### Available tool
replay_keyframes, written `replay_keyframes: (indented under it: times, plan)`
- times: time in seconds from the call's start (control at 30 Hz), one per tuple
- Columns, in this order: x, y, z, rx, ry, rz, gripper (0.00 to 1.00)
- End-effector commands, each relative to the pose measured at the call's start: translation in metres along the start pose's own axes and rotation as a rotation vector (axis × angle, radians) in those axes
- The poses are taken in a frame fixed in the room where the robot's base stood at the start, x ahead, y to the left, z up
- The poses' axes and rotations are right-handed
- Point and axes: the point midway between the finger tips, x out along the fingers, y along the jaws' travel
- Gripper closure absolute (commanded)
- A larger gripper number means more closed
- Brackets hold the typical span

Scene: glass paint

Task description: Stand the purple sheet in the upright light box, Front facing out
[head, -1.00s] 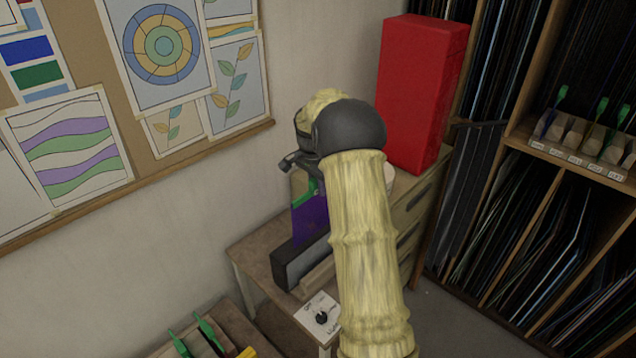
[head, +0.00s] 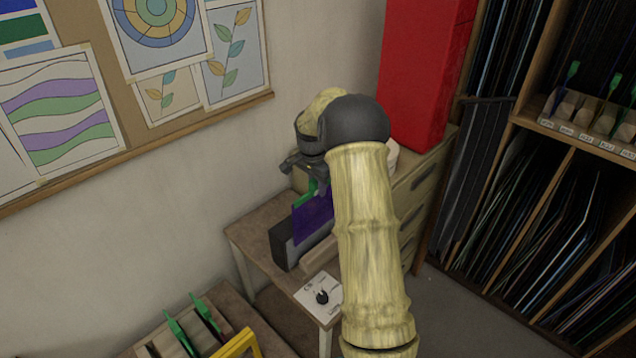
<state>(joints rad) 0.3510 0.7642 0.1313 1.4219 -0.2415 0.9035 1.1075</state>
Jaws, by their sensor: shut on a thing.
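The purple sheet (head: 314,218) hangs upright below my gripper (head: 312,178), with a green piece (head: 307,197) at its top edge. My gripper is shut at this green piece, though the fingertips are small and partly hidden by my arm. The dark, narrow light box (head: 283,255) stands on a small table by the wall. The sheet's lower part overlaps the box in the picture; I cannot tell whether its bottom edge is inside the box or beside it. My arm covers the sheet's right side. Which face of the sheet is Front cannot be read.
A knob panel (head: 320,296) lies on the table (head: 257,226) in front of the box. A tall red block (head: 420,75) stands behind on a drawer cabinet. A rack with green handles (head: 180,335) and a yellow frame (head: 238,344) is at lower left. Sheet shelves fill the right.

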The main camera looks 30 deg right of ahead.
Motion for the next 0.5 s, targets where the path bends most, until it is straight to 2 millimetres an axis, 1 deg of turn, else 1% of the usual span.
replay_keyframes:
  times: [0.03,0.33,0.5]
  plan:
    - [0.008,0.001,-0.001,0.002,0.002,-0.001,1.00]
    - [0.040,0.003,0.001,0.007,0.002,0.001,1.00]
    - [0.057,0.001,0.005,0.002,0.002,0.000,1.00]
